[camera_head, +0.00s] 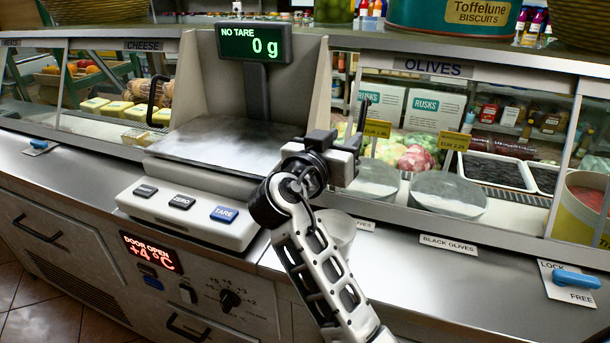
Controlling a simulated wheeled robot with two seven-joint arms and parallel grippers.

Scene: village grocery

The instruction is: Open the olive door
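The olive door is the glass front under the OLIVES sign (432,67), right of the scale. Rusks boxes and produce show behind it. A thin dark upright piece (364,108) at its left edge looks like its handle, partly hidden by my gripper. My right gripper (342,138) is at this left edge, close to the dark piece. I cannot tell whether it touches it, or whether its fingers are open. A blue lever (575,280) sits on a LOCK/FREE plate at the lower right. My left gripper is not in view.
A scale (186,203) reading 0 g stands left of my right arm. A display (150,252) reads DOOR OPEN, +4 °C. The cheese door has a black handle (153,100). A white cup (336,228) stands close behind my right forearm. Two round grey lids (447,193) are near the door's bottom.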

